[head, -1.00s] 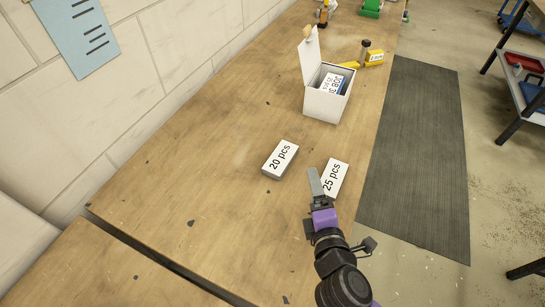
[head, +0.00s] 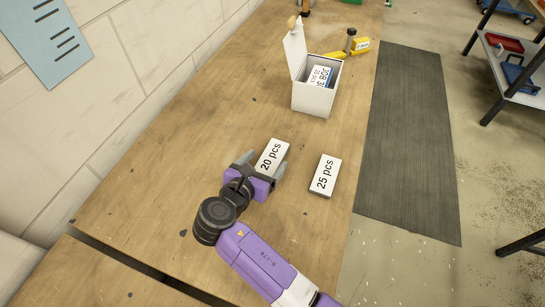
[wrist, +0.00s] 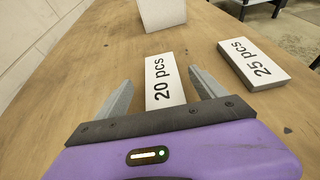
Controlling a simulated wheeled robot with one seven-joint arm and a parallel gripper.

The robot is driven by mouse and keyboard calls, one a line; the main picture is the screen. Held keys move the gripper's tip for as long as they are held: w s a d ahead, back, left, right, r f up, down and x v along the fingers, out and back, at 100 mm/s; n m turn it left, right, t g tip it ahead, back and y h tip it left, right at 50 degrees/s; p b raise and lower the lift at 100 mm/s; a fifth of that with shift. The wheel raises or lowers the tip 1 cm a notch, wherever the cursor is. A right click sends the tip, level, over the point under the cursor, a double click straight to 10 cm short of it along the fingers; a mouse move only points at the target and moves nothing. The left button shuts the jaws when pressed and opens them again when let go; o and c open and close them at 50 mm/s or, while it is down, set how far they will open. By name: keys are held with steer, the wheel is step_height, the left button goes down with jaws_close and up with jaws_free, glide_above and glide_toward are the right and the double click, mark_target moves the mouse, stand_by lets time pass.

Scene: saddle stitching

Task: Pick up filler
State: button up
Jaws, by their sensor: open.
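A white pack labelled "20 pcs" (head: 271,156) lies flat on the wooden table. It also shows in the wrist view (wrist: 164,82), between the fingers of my gripper. My gripper (head: 262,164) is open, with one finger on each side of this pack and a gap to each finger. Another white pack, labelled "25 pcs" (head: 325,175), lies to the right, outside the fingers, and shows in the wrist view (wrist: 254,66). No pack carries the word filler.
An open white box (head: 314,98) with printed items inside stands farther back on the table. A yellow tool (head: 345,47) lies behind it. A dark mat (head: 405,140) covers the floor right of the table. The table's left side is bare.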

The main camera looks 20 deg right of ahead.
mark_target(273, 155)
steer(key=shift+f+x, duration=0.1)
steer(key=shift+x, duration=1.3)
steer(key=shift+f+x, duration=0.15)
steer(key=shift+x, duration=1.2)
steer(key=shift+s, duration=0.15)
steer(key=c, duration=1.5)
steer(key=shift+o, duration=0.2)
steer(key=shift+r, duration=0.1)
step_height(273, 155, up, 20)
steer(key=p, duration=0.1)
